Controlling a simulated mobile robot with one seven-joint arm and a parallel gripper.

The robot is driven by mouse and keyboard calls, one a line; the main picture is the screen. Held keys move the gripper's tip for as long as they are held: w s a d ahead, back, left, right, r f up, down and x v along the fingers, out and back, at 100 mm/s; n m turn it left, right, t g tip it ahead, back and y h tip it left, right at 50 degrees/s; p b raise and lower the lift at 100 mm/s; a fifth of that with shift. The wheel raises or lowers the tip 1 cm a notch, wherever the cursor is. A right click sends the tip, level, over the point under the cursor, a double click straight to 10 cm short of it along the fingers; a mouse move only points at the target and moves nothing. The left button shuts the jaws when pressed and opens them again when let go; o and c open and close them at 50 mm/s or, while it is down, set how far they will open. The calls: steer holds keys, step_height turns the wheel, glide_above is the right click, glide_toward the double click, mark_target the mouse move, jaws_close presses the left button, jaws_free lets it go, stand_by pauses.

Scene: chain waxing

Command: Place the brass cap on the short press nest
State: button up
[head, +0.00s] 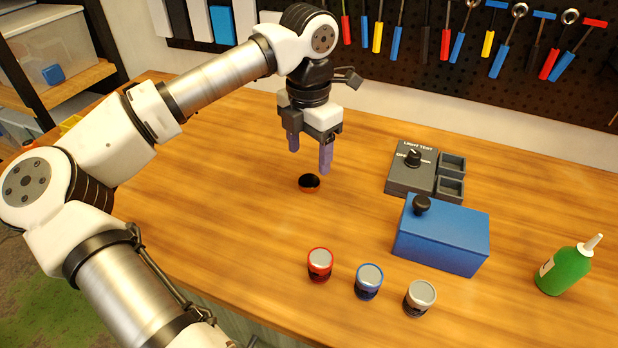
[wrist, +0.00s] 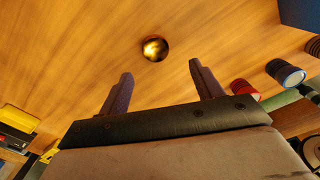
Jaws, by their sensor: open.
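A small round cap (head: 309,184) lies on the wooden bench, dark on top with an orange-brass rim. In the wrist view the cap (wrist: 155,48) looks golden and shiny, beyond and roughly between the fingertips. My gripper (head: 310,158) is open and empty, pointing down above the cap and apart from it. Its two purple-grey fingers also show in the wrist view (wrist: 160,72). I cannot tell which thing is the short press nest; no part is clearly marked as one.
Three short silver-topped cylinders, red-ringed (head: 320,265), blue-ringed (head: 369,281) and dark (head: 420,297), stand near the front edge. A blue box (head: 445,240) with a black knob, a grey light-test unit (head: 405,180) and a green bottle (head: 564,270) stand right. The bench around the cap is clear.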

mark_target(309, 180)
steer(key=shift+w+f+p, duration=0.25)
steer(key=shift+f+p, duration=0.3)
steer(key=shift+f, duration=1.2)
steer(key=shift+w+f+p, duration=0.2)
steer(key=shift+f+p, duration=0.35)
steer(key=shift+f, duration=1.2)
steer(key=c, duration=1.2)
steer(key=shift+r, duration=0.15)
step_height(309, 180, up, 20)
steer(key=b, duration=0.3)
